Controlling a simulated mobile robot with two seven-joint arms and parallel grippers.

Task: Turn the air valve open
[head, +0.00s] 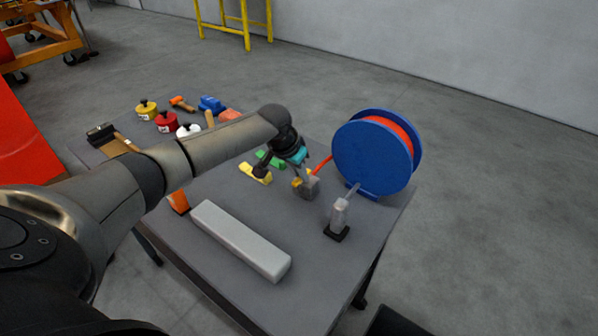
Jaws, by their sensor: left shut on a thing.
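The air valve (311,188) is a small grey block with a yellow part, on the table near the blue hose reel. An orange hose runs from the reel down to it. My left arm comes in from the left across the table. My left gripper (303,176) reaches down at the valve and is shut on it. The fingers partly hide the valve, so the exact angle of its handle is hard to tell. My right gripper is not in view.
The blue reel (365,155) stands at the table's right edge, with a clear bottle-like tool (339,214) in front. A long pale block (240,240) lies at the front. Paint pots (166,121), a brush and tools sit at the back left. A yellow item (254,174) lies left of my gripper.

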